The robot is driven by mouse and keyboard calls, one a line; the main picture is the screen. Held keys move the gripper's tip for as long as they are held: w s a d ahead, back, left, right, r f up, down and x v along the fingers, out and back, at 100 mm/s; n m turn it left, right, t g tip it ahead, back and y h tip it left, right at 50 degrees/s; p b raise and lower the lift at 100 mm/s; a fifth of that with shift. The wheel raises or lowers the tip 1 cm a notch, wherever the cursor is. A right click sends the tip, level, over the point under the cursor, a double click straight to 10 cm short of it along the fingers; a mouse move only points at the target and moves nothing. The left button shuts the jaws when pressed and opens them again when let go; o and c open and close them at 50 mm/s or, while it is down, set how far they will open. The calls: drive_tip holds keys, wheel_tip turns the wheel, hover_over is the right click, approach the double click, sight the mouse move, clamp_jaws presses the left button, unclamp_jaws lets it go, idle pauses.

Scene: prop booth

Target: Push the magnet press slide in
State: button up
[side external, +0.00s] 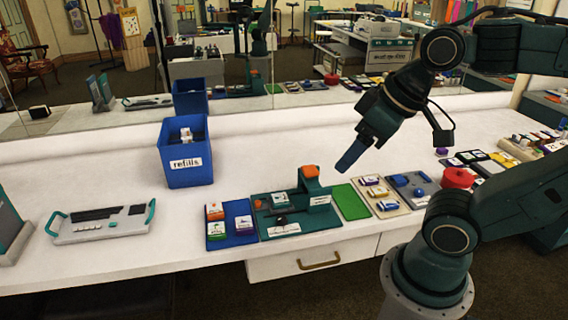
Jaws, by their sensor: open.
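The magnet press (312,184) is a dark green device with an orange block on top, standing on a dark green base board (270,231) near the front of the counter. My gripper (346,164) is open and empty, pointing down and left. It appears above and to the right of the press, apart from it. From this side its fingers overlap and look like one blue piece.
A blue "refills" bin (188,172) stands behind left. A blue tray (231,236) with small boxes adjoins the board's left; a bright green pad (350,202) lies right. A grey handled tray (100,221) is farther left. A mirror (130,70) backs the counter.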

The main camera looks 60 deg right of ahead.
drive_tip(key=c, duration=0.3)
drive_tip(key=shift+w+r, duration=0.15)
drive_tip(key=shift+w, duration=0.35)
drive_tip(key=shift+c, duration=0.5)
drive_tip(key=m+g, duration=0.4)
drive_tip(key=g, duration=0.2)
hover_over(258, 201)
wheel_tip(258, 201, down, 18)
drive_tip(key=shift+w+a+r, duration=0.1)
drive_tip(key=shift+a+r, duration=0.1)
drive_tip(key=shift+d+f, duration=0.15)
drive_tip(key=shift+f, duration=6.7)
